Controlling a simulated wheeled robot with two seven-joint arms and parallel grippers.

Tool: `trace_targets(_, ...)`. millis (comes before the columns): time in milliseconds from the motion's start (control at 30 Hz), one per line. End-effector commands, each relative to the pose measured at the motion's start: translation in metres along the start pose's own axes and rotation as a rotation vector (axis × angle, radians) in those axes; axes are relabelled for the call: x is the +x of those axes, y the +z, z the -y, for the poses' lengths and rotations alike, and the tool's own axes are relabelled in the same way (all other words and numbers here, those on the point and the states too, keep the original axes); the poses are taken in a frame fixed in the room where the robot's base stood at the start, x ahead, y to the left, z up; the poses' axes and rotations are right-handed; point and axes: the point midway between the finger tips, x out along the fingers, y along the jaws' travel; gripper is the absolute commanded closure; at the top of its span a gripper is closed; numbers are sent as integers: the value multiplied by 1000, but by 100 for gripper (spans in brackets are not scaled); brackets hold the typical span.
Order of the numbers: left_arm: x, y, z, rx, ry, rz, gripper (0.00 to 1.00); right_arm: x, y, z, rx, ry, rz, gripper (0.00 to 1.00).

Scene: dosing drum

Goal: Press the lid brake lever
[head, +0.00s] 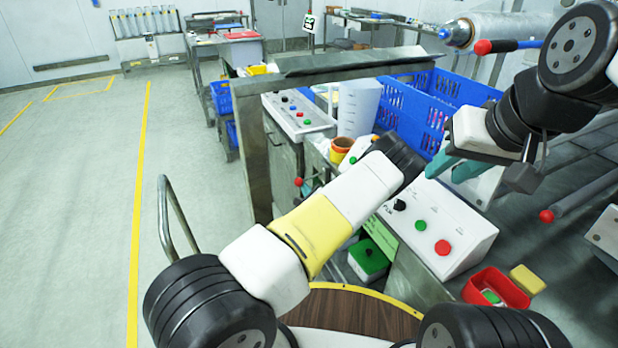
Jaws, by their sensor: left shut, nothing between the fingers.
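Several red-ended parts could be the lid brake lever, and I cannot tell which is. One is a red-gripped handle (483,47) with a blue shaft beside a pale cylinder (510,33) at the upper right. Another is a red knob (298,182) left of my left forearm. A third is a red ball (547,216) on a rod at the right. My left arm reaches up from the lower left to its black wrist (400,158); its fingers are hidden there. My right gripper (454,169) comes from the upper right, its teal fingers apart and empty, above the button panel.
A white control box (450,235) with black, green and red buttons stands below my right gripper. A second button panel (298,115) is behind my left forearm. A blue crate (415,110) stands behind. A red tray (495,287) is at the lower right. The left floor is clear.

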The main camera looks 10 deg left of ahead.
Motion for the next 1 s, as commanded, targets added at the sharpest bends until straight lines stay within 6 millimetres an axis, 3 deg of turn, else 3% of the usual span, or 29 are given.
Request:
trace_targets(300,-5,22,12,285,66,2,100,0,0,0,0,0,0,68)
trace_targets(1000,-9,43,33,285,66,3,100,0,0,0,0,0,0,68)
